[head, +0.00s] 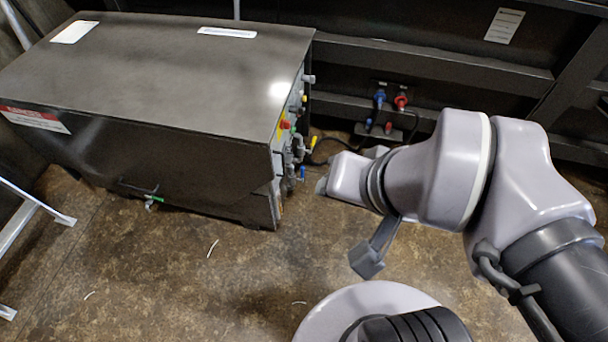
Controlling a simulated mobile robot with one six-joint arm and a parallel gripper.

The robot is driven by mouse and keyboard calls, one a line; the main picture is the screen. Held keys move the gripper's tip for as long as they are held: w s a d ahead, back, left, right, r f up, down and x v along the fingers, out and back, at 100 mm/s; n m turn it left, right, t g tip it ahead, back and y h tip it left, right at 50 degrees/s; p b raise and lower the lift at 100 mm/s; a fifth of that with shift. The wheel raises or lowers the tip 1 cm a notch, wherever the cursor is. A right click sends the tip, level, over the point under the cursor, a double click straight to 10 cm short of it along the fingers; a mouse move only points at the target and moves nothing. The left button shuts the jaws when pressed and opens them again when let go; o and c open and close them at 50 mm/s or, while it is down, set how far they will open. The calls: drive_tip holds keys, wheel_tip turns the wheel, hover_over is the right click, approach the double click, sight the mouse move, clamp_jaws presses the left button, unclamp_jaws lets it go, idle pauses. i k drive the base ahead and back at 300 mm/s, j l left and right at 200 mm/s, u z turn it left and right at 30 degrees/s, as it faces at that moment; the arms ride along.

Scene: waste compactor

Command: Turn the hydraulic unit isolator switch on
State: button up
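The hydraulic unit appears to be the large dark box (175,80) on the floor at the left. Its right-hand face carries a crowded control panel, seen at a steep angle. A red knob on a yellow plate (285,125) on that panel looks like the isolator switch; its on or off position cannot be read. My gripper (325,184) is to the right of the panel, lower in the picture than the red knob, and appears apart from it. Its fingers are seen from behind and partly hidden, so its opening does not show.
Several small valves and yellow and blue handles (302,173) stick out near the knob. Blue and red hose couplings (390,102) sit on the dark frame behind, with a black cable below. A pale metal frame (28,212) stands at far left. The floor (220,285) in front is mostly clear.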

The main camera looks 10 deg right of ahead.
sight(284, 124)
drive_tip(key=i+l+u, duration=0.15)
drive_tip(key=i, duration=0.2)
drive_tip(key=i+l+u, duration=0.15)
drive_tip(key=i, duration=0.25)
drive_tip(key=i+l+u, duration=0.15)
drive_tip(key=i, duration=0.2)
